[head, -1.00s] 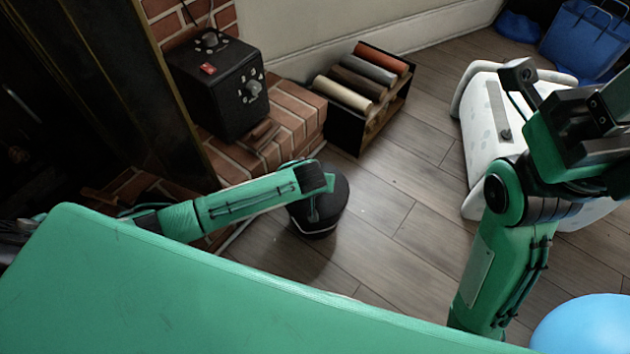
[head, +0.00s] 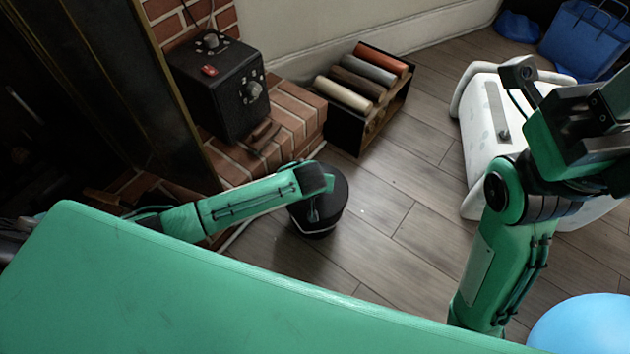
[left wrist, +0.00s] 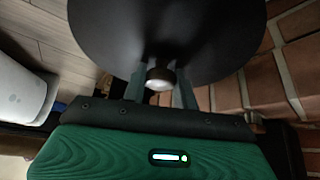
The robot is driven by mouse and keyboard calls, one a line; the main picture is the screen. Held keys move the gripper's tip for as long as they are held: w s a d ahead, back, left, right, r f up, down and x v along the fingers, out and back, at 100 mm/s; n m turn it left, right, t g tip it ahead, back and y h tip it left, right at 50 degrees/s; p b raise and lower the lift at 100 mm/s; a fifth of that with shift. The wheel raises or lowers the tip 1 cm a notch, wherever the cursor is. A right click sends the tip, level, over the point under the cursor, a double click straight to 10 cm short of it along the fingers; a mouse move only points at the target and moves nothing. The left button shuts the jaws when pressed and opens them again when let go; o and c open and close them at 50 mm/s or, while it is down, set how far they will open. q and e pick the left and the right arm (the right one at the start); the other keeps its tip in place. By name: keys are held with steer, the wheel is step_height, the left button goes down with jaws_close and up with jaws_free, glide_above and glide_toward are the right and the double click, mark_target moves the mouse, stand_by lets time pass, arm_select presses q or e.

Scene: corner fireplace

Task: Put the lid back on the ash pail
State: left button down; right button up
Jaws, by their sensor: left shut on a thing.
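My left gripper (left wrist: 160,82) is shut on the small round knob (left wrist: 161,77) of the black lid (left wrist: 165,25), a wide dark disc that fills the upper middle of the left wrist view. In the head view my left arm reaches in from the left and its hand end covers part of a dark round shape, the black pail (head: 325,217), standing on the floor beside the hearth. A thin pale line runs low across it. The fingers are hidden there. I cannot tell whether the lid touches the pail's rim. My right arm is at the right, its fingers not seen.
A brick hearth (head: 290,125) with a black box-shaped device (head: 218,90) is behind left. A black crate (head: 345,130) of rolls or logs stands beyond. A white case (head: 490,120) and a blue ball (head: 585,325) are at the right. Wooden floor between is clear.

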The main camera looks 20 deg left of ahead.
stand_by(0.3)
arm_select(q)
steer(key=c, duration=0.5)
jaws_free()
